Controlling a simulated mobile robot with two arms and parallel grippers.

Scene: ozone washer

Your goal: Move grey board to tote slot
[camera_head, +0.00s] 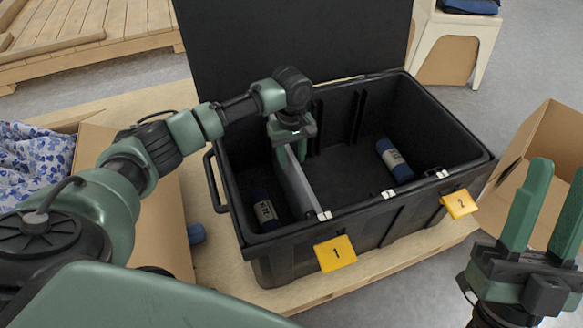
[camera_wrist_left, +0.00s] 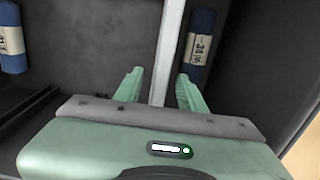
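The grey board (camera_head: 298,185) stands upright on edge inside the black tote (camera_head: 345,225), in its left part. Its front end is at the front wall. My left gripper (camera_head: 290,150) is down in the tote over the board's rear part. In the left wrist view, its two green fingers (camera_wrist_left: 160,84) straddle the board (camera_wrist_left: 170,45), with a visible gap on each side, so it looks open. My right gripper (camera_head: 559,175) is open and empty at the lower right, outside the tote.
A blue roll with a white label (camera_head: 266,215) lies left of the board; another (camera_head: 394,160) lies to its right. Yellow tags 1 (camera_head: 335,253) and 2 (camera_head: 459,204) hang on the tote's front. The raised lid (camera_head: 290,35) stands behind. Cardboard boxes flank the tote.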

